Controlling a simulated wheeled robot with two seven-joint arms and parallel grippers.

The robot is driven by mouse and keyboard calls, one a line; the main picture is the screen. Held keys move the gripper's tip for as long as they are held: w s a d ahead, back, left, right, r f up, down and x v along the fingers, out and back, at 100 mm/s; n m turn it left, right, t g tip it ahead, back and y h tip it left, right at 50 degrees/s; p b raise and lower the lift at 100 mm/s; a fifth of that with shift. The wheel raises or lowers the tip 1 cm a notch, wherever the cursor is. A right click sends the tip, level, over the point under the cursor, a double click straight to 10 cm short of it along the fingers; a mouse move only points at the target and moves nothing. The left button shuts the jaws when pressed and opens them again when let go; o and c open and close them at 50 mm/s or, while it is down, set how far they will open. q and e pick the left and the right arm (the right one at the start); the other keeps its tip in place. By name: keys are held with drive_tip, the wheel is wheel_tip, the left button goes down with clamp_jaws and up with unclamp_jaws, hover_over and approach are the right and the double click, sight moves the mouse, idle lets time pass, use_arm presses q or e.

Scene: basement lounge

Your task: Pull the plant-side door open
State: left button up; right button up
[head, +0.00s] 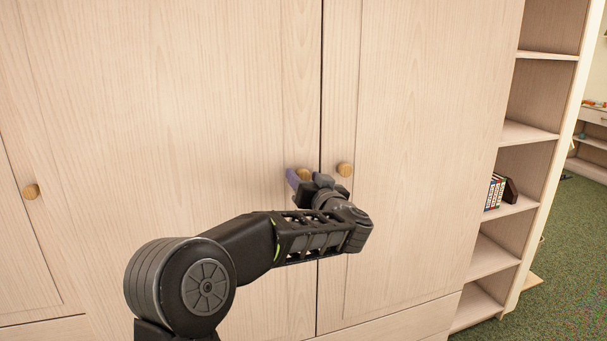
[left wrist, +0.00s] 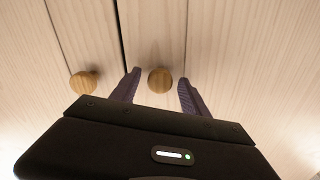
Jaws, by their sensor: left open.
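A pale wood cabinet has a middle door (head: 190,110) with a round wooden knob (head: 304,174) near its right edge. My left gripper (head: 302,179) is at this knob. In the left wrist view its two purple fingers stand apart, one on each side of the knob (left wrist: 160,80), with gaps showing. The door to the right (head: 425,130) has its own knob (head: 345,169), just across the dark seam. Both doors look shut. No plant shows, so I cannot tell which door is the plant-side one. My right gripper is not in view.
Another knob (head: 31,191) is on a panel at the far left. Open shelves (head: 527,130) with a few books (head: 494,191) stand right of the doors.

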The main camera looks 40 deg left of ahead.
use_arm(q)
drive_tip(key=shift+w+a, duration=0.4)
drive_tip(key=shift+a, duration=0.15)
clamp_jaws()
idle(1.1)
